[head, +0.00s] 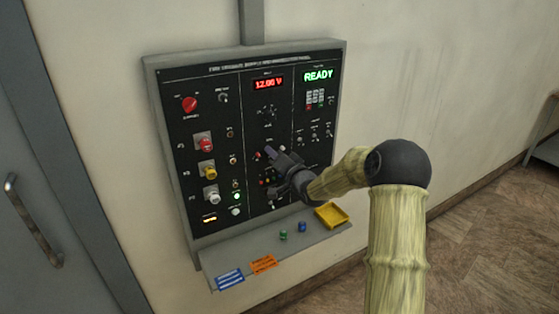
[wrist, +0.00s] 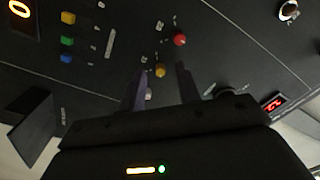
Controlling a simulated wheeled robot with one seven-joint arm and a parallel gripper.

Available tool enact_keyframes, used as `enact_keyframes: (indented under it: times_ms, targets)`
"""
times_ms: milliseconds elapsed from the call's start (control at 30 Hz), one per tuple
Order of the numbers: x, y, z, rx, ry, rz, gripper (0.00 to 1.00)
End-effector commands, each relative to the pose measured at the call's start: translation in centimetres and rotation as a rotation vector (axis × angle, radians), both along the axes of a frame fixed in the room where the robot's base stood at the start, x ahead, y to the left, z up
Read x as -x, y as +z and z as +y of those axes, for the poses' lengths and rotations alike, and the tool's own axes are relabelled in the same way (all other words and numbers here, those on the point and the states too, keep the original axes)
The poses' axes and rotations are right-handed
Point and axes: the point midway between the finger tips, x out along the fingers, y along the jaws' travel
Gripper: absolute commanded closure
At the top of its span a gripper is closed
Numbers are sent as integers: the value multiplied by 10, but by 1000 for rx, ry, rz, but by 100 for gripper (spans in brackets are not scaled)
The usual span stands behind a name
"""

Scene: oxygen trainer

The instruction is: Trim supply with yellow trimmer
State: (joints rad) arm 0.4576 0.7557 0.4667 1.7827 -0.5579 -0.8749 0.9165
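The yellow trimmer (wrist: 160,70) is a small yellow knob on the black panel face. In the wrist view it shows in the gap between the fingertips of my gripper (wrist: 160,73). The two dark purple fingers are apart, with nothing visibly clamped between them; whether either touches the knob cannot be told. A red knob (wrist: 179,40) sits just beyond it, and a pale knob (wrist: 148,94) shows nearer, beside the left finger. In the head view my gripper (head: 272,154) is at the lower middle of the panel (head: 215,110) and hides part of it.
The supply display (head: 268,83) reads 12.00 V and another display (head: 318,75) reads READY. Red, yellow and white large buttons line the panel's left. A shelf (head: 240,255) below bears a yellow tray (head: 332,215), blue and green small parts, and two cards.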

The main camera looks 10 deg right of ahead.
Motion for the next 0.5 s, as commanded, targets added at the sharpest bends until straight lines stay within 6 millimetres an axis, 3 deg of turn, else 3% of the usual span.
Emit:
enact_keyframes:
  times_ms: [267,500]
  targets:
    - [22,-2,-8,1,-1,0,67]
    - [65,-3,-23,2,-3,1,67]
